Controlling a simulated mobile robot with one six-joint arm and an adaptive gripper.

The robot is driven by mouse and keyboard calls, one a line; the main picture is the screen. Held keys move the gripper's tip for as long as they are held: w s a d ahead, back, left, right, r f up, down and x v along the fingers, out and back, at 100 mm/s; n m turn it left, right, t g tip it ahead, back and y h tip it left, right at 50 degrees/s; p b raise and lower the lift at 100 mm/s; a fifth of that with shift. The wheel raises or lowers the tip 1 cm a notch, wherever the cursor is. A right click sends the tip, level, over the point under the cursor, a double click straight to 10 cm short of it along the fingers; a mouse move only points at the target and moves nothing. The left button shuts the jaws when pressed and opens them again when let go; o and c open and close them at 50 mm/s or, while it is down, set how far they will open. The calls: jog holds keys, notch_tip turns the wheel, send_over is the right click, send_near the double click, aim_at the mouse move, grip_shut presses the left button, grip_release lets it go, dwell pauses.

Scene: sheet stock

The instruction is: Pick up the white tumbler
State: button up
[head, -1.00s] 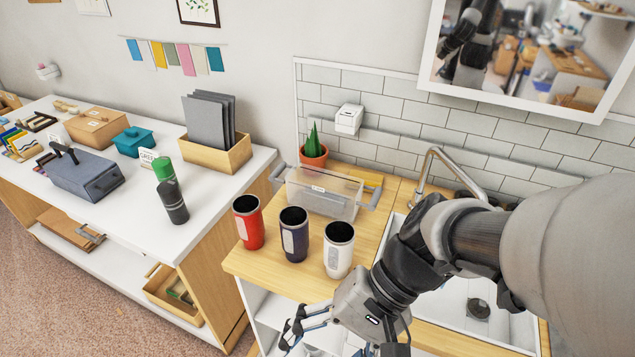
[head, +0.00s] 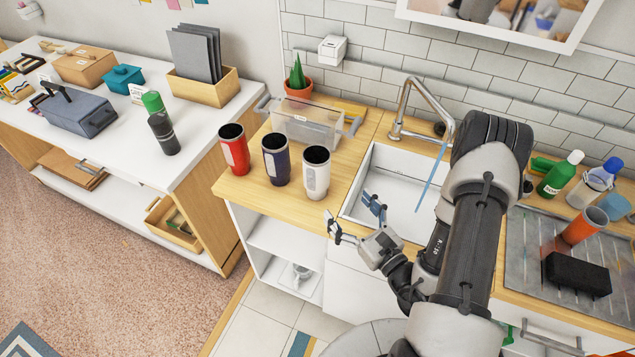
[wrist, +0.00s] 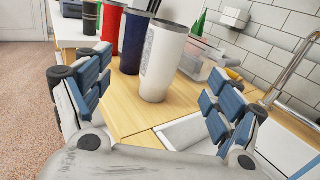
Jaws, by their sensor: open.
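The white tumbler (head: 316,174) stands upright on the wooden counter (head: 237,190), near its front edge and just left of the sink. It has a dark open top and a grey label panel. In the wrist view the white tumbler (wrist: 161,62) stands ahead, between the spread fingers but beyond their tips. My gripper (head: 354,216) is open and empty, to the right of and in front of the tumbler in the head view. Its blue-padded fingers (wrist: 155,100) show wide apart in the wrist view. Nothing touches the tumbler.
A dark navy tumbler (head: 276,160) stands close left of the white one, with a red tumbler (head: 233,150) beyond it. A clear bin (head: 308,125) and a potted plant (head: 298,82) are behind. The sink (head: 385,180) and faucet (head: 420,90) are to the right.

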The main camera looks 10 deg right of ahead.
aim_at(325, 176)
jog(key=shift+m+h, duration=0.4)
jog(key=shift+h, duration=0.1)
jog(key=x, duration=0.4)
jog(key=f+x, duration=0.1)
jog(key=x, duration=0.2)
jog(key=b+x, duration=0.1)
jog(key=x, duration=0.3)
jog(key=shift+w+d+f, duration=0.3)
jog(key=shift+w+f, duration=0.05)
jog(key=shift+w, duration=0.05)
jog(key=x, duration=0.4)
jog(key=shift+w+a+f+b, duration=0.15)
jog(key=shift+a+b, duration=0.15)
jog(key=shift+a, duration=0.15)
jog(key=shift+w, duration=0.25)
jog(key=c, duration=1.8)
